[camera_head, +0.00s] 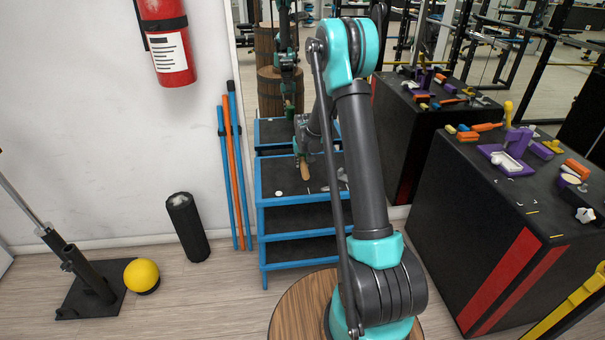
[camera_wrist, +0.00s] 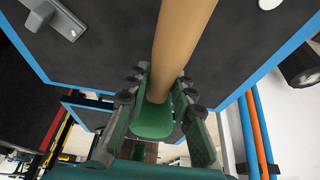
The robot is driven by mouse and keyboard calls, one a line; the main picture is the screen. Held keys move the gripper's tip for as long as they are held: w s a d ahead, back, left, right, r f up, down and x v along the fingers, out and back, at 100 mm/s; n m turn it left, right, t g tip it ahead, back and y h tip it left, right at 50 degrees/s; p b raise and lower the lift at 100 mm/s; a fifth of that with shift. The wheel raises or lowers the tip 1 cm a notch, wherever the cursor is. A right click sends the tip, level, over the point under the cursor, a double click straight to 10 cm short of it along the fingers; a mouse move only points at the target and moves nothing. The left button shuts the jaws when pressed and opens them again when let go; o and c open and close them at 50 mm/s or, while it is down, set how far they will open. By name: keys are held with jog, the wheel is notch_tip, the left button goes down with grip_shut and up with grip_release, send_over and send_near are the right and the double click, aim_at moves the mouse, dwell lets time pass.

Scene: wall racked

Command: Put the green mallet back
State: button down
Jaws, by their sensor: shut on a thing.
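The green mallet shows in the wrist view as a tan wooden handle (camera_wrist: 182,42) with a green part (camera_wrist: 153,120) at its near end. My gripper (camera_wrist: 160,90) is shut on it around that green end, with a finger on each side. In the head view my gripper (camera_head: 301,150) is above the top of a black, blue-edged shelf unit (camera_head: 290,215), and the mallet's handle (camera_head: 305,171) points down from it. I cannot tell whether the handle's lower end touches the top surface. My arm hides part of the unit's right side.
A white disc (camera_head: 278,194) and a grey metal piece (camera_head: 342,176) lie on the unit's top. Blue and orange poles (camera_head: 235,165) and a black roller (camera_head: 188,227) stand to the left. A black box (camera_head: 490,220) bearing several small tools is at right. A mirror stands behind.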

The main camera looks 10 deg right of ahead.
jog(key=shift+f, duration=2.85)
jog(key=shift+f, duration=0.1)
jog(key=c, duration=1.3)
grip_release()
jog(key=shift+f, duration=0.1)
jog(key=v, duration=1.7)
jog(key=shift+s+a, duration=0.1)
jog(key=shift+s, duration=0.2)
jog(key=s+d, duration=0.2)
jog(key=s, duration=1.6)
jog(key=s+d, duration=0.2)
jog(key=s, duration=1.5)
jog(key=shift+s+d+r, duration=0.15)
jog(key=shift+s+r, duration=0.05)
jog(key=shift+s, duration=0.15)
